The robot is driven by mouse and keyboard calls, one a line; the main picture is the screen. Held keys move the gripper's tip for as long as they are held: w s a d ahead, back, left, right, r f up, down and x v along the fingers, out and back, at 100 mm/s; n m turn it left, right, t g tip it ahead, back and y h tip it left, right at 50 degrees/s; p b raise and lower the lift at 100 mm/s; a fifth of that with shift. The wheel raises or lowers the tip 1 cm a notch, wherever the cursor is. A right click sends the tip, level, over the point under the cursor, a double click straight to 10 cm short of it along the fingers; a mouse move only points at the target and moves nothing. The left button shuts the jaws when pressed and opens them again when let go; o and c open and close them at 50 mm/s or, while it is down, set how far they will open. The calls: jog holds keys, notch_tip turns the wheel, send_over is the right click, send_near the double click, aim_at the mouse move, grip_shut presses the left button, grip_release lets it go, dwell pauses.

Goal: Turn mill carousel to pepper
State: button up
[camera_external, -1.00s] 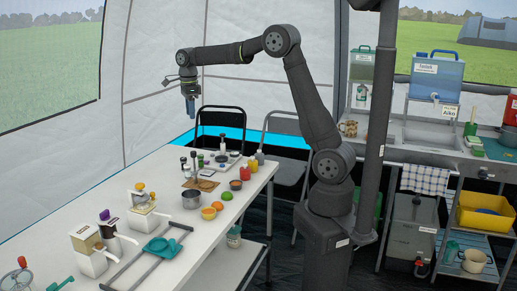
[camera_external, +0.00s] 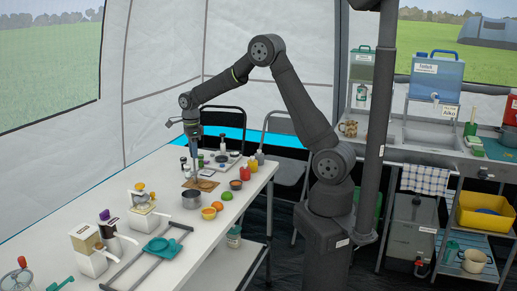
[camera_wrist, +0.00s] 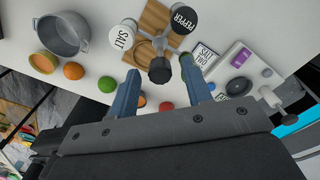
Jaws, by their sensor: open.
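The mill carousel shows a wooden base (camera_wrist: 153,18) in the wrist view. It carries a white-capped mill marked SALT (camera_wrist: 122,37), a mill marked PEPPER (camera_wrist: 184,19), and a dark knob (camera_wrist: 160,70) with a grey stem. My gripper (camera_wrist: 160,75) is open, with its two blue fingers on either side of the knob and nothing visibly held. Whether the fingers touch the knob cannot be told. In the external view my gripper (camera_external: 195,153) points down just above the carousel (camera_external: 201,184), partly hiding it.
A metal pot (camera_wrist: 62,35), an orange bowl (camera_wrist: 43,62) and several fruits lie left of the carousel in the wrist view. A card reading SALT TWO (camera_wrist: 204,56) and a white tray (camera_wrist: 238,62) stand close on the right. Dispensers (camera_external: 88,247) fill the table's near side.

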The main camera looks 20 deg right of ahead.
jog(key=shift+f, duration=0.15)
grip_shut()
